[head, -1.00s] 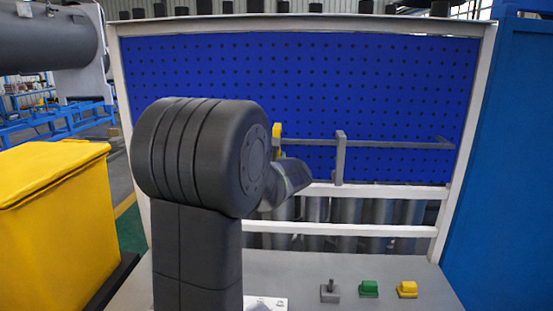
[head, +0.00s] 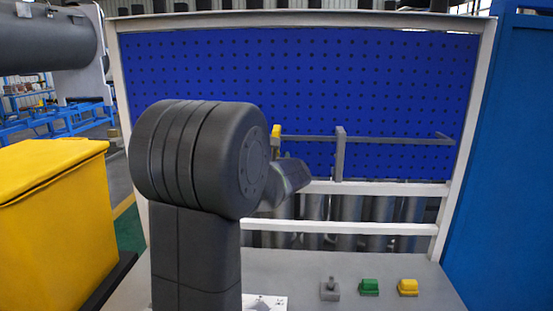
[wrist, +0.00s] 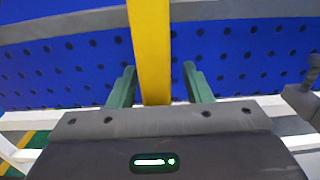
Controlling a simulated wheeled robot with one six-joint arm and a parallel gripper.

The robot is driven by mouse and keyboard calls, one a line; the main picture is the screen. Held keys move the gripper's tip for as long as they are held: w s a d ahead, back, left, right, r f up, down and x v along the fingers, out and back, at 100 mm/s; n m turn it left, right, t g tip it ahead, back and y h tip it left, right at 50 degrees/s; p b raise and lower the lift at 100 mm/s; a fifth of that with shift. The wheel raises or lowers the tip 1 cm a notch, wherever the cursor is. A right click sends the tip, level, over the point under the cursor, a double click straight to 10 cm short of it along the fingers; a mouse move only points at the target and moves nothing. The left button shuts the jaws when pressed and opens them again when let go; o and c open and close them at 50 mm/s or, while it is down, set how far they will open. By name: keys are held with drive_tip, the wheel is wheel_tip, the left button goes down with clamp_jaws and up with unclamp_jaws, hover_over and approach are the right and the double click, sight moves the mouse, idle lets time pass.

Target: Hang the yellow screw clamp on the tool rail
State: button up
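The yellow screw clamp (head: 276,137) is at the left end of the grey tool rail (head: 395,140), its top slightly above the rail's height. In the wrist view the clamp (wrist: 150,45) is an upright yellow bar crossing in front of the grey rail (wrist: 235,11). My gripper (wrist: 160,67) has its two green fingers apart, one on each side of the bar. A clear gap shows at the right finger; the left finger appears very close to the bar, and I cannot tell whether it touches. The head view hides the fingers behind my arm. The clamp's hook contact is not visible.
A blue pegboard (head: 300,85) in a white frame stands behind the rail. A grey upright bracket (head: 340,155) is on the rail. A grey part (head: 330,290), a green block (head: 368,287) and a yellow block (head: 407,287) sit on the bench. A yellow bin (head: 50,215) stands left.

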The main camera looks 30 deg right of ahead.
drive_tip(key=shift+f, duration=0.1)
drive_tip(key=shift+s+a+b, duration=0.3)
drive_tip(key=shift+s, duration=0.25)
drive_tip(key=b+v, duration=0.2)
drive_tip(key=v, duration=1)
drive_tip(key=shift+s, duration=0.3)
drive_tip(key=p+x, duration=0.2)
drive_tip(key=x, duration=1.1)
drive_tip(key=shift+w+d+p, duration=0.1)
drive_tip(key=shift+w+p, duration=0.25)
drive_tip(key=shift+w, duration=0.1)
drive_tip(key=shift+r, duration=0.2)
drive_tip(key=shift+f, duration=0.15)
